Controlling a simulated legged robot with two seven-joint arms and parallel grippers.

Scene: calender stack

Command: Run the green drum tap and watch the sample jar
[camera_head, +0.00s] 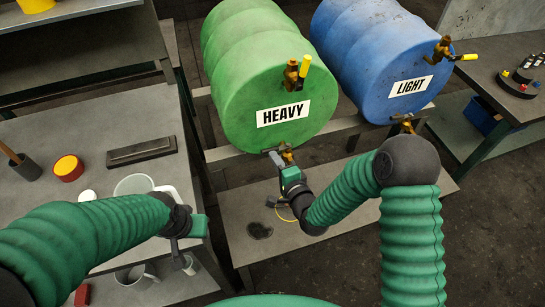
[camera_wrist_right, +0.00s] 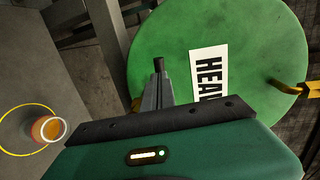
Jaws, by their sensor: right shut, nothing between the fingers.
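The green drum (camera_head: 262,70), labelled HEAVY, lies on a rack. It has an upper brass tap with a yellow lever (camera_head: 298,72) and a lower brass tap (camera_head: 287,153). My right gripper (camera_head: 273,154) is shut and empty, its fingertips beside the lower tap; contact is unclear. In the right wrist view the shut fingers (camera_wrist_right: 158,75) point at the drum face. A small jar with amber contents (camera_wrist_right: 48,129) stands inside a yellow ring (camera_wrist_right: 12,148) there; in the head view my gripper mostly hides it. My left gripper (camera_head: 187,258) hangs at the left bench's edge, its jaws unclear.
A blue drum (camera_head: 375,55) labelled LIGHT lies to the right. The left bench (camera_head: 105,118) holds a dark tray (camera_head: 141,150), a red-and-yellow tin (camera_head: 68,168) and a clear jug (camera_head: 133,185). A dark stain (camera_head: 259,230) marks the low bench (camera_head: 232,195). A rack of small bottles (camera_head: 519,82) stands far right.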

